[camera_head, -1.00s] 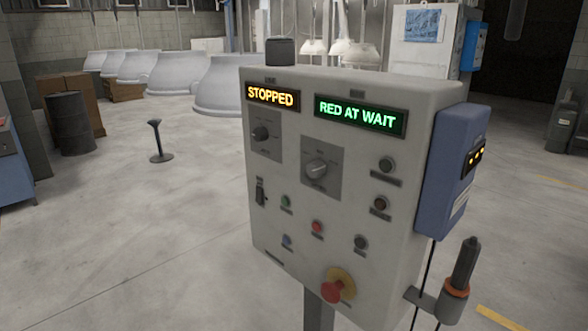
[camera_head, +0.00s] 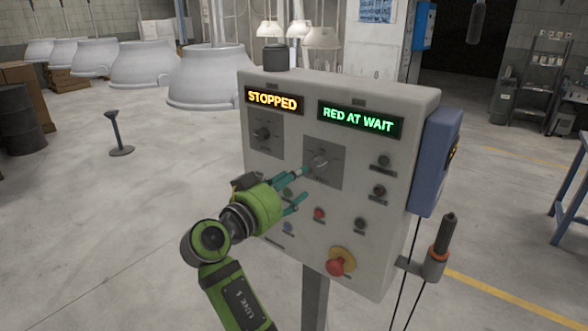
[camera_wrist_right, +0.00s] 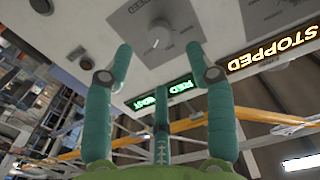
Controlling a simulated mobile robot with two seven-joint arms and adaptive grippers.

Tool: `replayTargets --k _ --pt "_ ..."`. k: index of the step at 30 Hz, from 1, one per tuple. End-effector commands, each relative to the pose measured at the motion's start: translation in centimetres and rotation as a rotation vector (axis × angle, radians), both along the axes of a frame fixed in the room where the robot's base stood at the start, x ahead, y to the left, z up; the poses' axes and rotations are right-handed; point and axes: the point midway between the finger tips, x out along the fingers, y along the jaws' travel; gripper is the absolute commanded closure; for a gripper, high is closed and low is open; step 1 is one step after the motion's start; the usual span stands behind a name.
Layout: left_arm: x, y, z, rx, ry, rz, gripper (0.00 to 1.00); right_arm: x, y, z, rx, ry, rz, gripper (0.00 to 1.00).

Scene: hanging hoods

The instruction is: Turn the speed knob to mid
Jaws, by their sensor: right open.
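The grey control box carries two rotary knobs. My right gripper (camera_head: 303,185) is open in front of the larger knob's plate. In the right wrist view the knob (camera_wrist_right: 159,33) lies ahead, between and beyond the spread teal fingertips (camera_wrist_right: 159,52); contact is not clear. My left gripper is not in view.
The panel reads STOPPED (camera_head: 273,100) and RED AT WAIT (camera_head: 360,117). Several small buttons and a red emergency button (camera_head: 336,266) sit below. A blue box (camera_head: 437,160) and a holstered handle (camera_head: 441,248) are at the right side.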

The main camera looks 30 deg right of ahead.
Motion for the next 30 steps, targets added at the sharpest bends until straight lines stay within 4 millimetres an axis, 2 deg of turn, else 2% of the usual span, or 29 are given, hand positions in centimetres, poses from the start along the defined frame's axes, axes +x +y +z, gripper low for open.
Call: replayTargets --k 7,15,25,26,27,30 --pt "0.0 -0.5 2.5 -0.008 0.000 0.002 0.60 0.9 -3.0 0.8 -0.004 -0.004 -0.011 0.44" --pt "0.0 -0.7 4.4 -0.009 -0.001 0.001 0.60 2.3 -6.0 0.5 -0.002 -0.003 -0.007 0.44" --pt "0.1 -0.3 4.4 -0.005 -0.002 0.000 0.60 2.5 -6.5 0.1 0.000 -0.003 -0.004 0.44" --pt "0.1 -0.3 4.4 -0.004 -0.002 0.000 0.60 2.5 -6.5 0.1 0.000 -0.003 -0.004 0.48" --pt "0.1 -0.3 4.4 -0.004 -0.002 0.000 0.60 2.5 -6.5 0.1 0.000 -0.003 -0.004 0.64" --pt "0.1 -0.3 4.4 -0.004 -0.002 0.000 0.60 2.5 -6.5 0.1 0.000 -0.003 -0.005 1.00"
